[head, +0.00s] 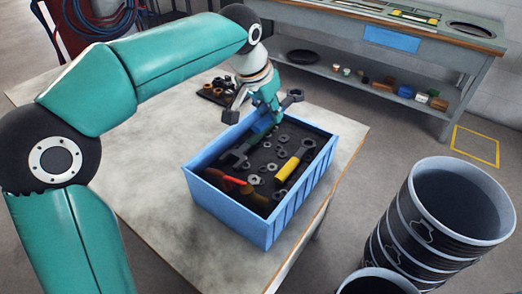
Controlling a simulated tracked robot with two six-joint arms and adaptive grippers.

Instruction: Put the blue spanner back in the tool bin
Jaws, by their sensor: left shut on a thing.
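The blue spanner (259,127) shows in the head view over the far part of the blue tool bin (232,208). Its blue handle lies between grey jaw ends. My left gripper (267,111) is shut on it from above. The lower-left end of the spanner shows against the bin's dark inside, and its other end shows at the far rim. I cannot tell whether it touches the bin floor. My fingers hide part of the handle. My right gripper is not in view.
The bin holds a yellow-handled spanner (286,168), a red-handled tool (222,177) and several washers. It stands on a worn table (160,160). A small dark tray of parts (214,92) lies behind it. Dark drums (440,215) stand at the right; a workbench (390,42) stands behind.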

